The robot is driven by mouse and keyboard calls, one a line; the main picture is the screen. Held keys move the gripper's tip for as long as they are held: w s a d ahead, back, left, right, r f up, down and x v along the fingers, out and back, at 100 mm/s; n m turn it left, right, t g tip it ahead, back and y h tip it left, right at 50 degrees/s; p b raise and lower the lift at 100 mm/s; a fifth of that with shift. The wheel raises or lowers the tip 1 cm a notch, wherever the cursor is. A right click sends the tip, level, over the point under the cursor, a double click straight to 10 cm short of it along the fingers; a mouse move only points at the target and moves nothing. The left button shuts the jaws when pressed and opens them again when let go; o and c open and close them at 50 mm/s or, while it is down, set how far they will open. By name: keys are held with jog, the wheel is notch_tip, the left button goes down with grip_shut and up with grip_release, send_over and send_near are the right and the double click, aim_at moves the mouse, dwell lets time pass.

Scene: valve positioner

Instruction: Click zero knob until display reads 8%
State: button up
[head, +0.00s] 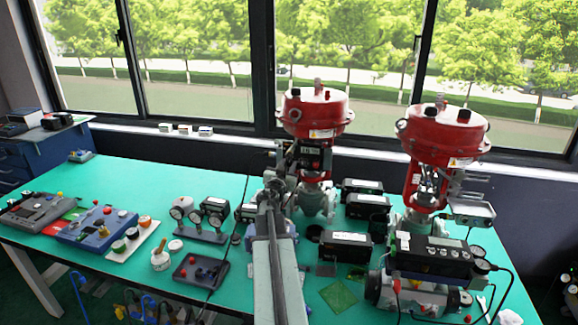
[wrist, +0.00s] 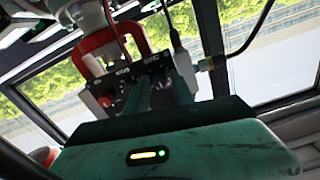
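My gripper (head: 281,168) is at the far end of my arm, in front of the left red-topped valve (head: 314,115). A dark positioner box (head: 312,158) on that valve is partly hidden behind my arm. In the wrist view, my gripper (wrist: 160,98) points at a black box with pale fittings (wrist: 140,74), below a red yoke. The fingers are dark and blurred together, so their opening and any contact with the box are unclear. I cannot make out the zero knob or read a percentage on any display.
A second red valve (head: 444,135) stands at the right, with a black gauge unit (head: 433,256) before it. Several black instruments, including one box (head: 345,246), lie on the green table (head: 130,176). Gauges (head: 200,218) and grey-blue devices fill the left. Windows stand behind.

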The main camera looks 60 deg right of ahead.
jog(key=shift+d, duration=0.1)
grip_shut()
jog(key=shift+n, duration=0.3)
jog(key=shift+n, duration=0.5)
jog(key=n, duration=1)
dwell(0.4)
grip_release()
